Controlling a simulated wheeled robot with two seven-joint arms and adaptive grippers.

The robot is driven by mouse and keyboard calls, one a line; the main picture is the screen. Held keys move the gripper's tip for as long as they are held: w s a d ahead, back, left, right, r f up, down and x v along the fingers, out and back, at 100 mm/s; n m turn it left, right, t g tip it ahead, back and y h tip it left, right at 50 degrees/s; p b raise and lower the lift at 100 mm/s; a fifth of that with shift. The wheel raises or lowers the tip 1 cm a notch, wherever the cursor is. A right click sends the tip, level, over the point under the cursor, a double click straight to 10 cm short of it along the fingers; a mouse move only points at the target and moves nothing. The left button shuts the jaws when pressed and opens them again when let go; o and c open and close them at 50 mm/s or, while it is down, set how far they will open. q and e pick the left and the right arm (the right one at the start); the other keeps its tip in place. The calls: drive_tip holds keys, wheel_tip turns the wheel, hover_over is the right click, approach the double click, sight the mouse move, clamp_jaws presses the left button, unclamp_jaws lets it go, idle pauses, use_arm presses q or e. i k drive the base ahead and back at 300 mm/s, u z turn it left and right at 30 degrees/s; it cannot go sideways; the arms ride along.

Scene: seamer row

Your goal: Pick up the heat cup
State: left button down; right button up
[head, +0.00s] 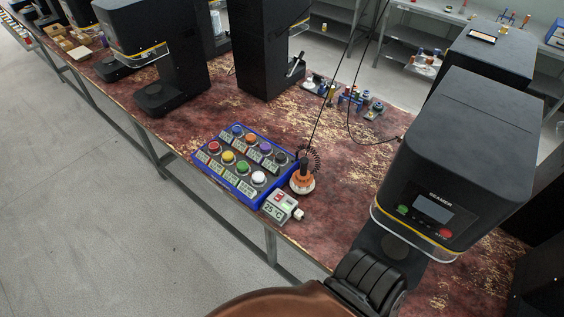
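The thing I take for the heat cup (302,182) stands upright near the front edge of the table, in the middle of the head view. It has an orange and white round body and a black handle on top. A black coiled cord rises behind it. It stands just right of a blue-framed button box (224,178) and behind a small grey display box (279,206) reading 25 °C.
A black seamer machine (455,165) stands close on the right. More dark machines (165,60) stand along the worn red table (185,125) at the back left. Small coloured parts (355,98) lie at the far edge. Cables hang behind the cup. Grey floor is clear at left.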

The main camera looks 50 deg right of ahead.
sight(302, 179)
drive_tip(key=i, duration=2.2)
drive_tip(key=z, duration=2.85)
